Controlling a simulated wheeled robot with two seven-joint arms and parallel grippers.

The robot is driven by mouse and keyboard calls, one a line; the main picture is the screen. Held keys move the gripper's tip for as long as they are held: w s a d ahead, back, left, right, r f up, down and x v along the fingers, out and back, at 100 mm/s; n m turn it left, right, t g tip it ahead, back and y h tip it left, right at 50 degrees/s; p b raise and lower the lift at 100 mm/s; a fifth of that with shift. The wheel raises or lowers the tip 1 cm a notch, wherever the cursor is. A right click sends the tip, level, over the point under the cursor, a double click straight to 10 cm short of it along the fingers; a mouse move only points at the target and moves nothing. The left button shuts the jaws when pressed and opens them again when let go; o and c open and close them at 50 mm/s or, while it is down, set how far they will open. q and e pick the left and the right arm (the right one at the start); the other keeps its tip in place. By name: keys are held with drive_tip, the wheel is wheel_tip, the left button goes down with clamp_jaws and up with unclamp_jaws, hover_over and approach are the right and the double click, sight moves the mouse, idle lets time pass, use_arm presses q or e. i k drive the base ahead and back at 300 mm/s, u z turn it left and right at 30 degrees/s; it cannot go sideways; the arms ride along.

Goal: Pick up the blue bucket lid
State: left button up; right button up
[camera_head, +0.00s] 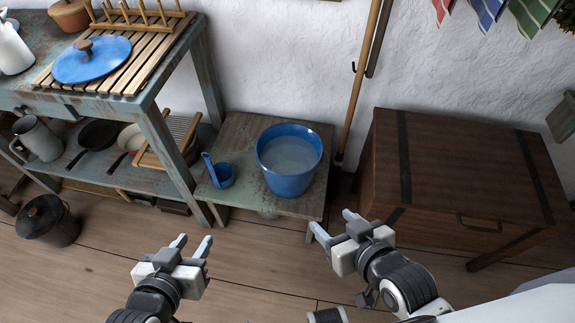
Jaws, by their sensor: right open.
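The blue bucket lid (92,60), round with a brown knob, lies on a slatted wooden rack (140,74) on the worn blue-green table at the upper left. The blue bucket (290,184) stands uncovered on a low bench, with pale liquid inside. My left gripper (192,243) is over the floor in front of the bench, well below and right of the lid in the picture. Its fingers are apart and nothing is between them. My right gripper (333,222) is open and empty, right of the bench's front corner, far from the lid.
A blue dipper (221,174) stands beside the bucket on the low bench (250,201). A wooden plate rack (143,17) and a white jug (12,50) flank the lid. A large wooden chest (460,170) stands at the right. The floor in front is mostly clear.

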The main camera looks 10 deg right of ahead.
sight(92, 59)
drive_tip(key=u, duration=0.25)
drive_tip(key=k, duration=0.3)
drive_tip(key=u, duration=1.5)
drive_tip(key=i, duration=1.85)
drive_tip(key=z, duration=0.75)
